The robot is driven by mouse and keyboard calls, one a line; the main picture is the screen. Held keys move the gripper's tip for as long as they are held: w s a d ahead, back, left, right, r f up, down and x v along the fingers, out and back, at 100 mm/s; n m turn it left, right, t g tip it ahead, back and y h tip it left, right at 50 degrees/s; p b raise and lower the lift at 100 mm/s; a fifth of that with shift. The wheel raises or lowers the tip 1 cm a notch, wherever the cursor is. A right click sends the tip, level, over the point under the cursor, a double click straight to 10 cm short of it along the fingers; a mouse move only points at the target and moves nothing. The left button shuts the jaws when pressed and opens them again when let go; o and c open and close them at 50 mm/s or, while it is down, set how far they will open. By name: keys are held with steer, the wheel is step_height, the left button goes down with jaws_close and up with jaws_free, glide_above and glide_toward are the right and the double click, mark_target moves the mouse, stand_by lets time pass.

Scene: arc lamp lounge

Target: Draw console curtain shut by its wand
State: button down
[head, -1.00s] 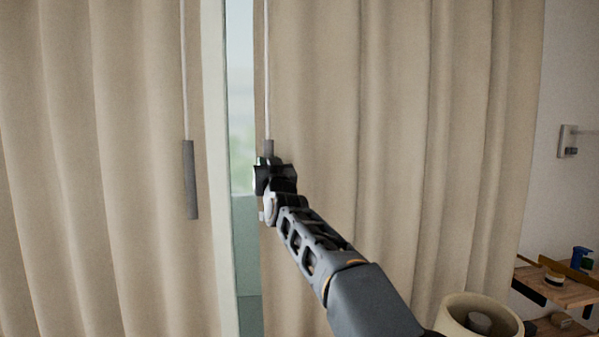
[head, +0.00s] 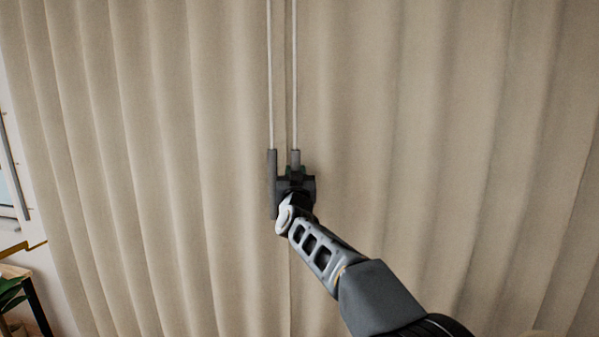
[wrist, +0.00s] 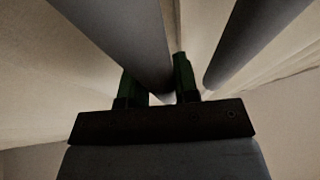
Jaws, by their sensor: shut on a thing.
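Two beige curtain panels hang in front of me, the left panel (head: 150,150) and the right panel (head: 420,150). Their inner edges meet near the picture's middle, and no window shows between them in the head view. My gripper (head: 295,178) is shut on the grey handle of the right panel's wand (head: 295,157), which hangs on a pale rod. The left panel's wand (head: 271,165) hangs close beside it, partly behind my gripper. In the wrist view the held wand (wrist: 125,35) runs between the green fingers (wrist: 158,85), with the other wand (wrist: 245,40) to the right.
At the lower left, a dark-legged table (head: 38,303) and a green plant (head: 10,292) stand beyond the left panel. A window (head: 12,180) shows at the left edge. The area before the curtains looks clear.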

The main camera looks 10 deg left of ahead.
steer(key=shift+s+a+r, duration=0.1)
steer(key=shift+a+r, duration=0.05)
steer(key=c, duration=0.9)
jaws_free()
steer(key=shift+a, duration=0.15)
steer(key=shift+o, duration=0.2)
steer(key=b+v, duration=0.6)
steer(key=v, duration=0.7)
steer(key=shift+s+f, duration=0.3)
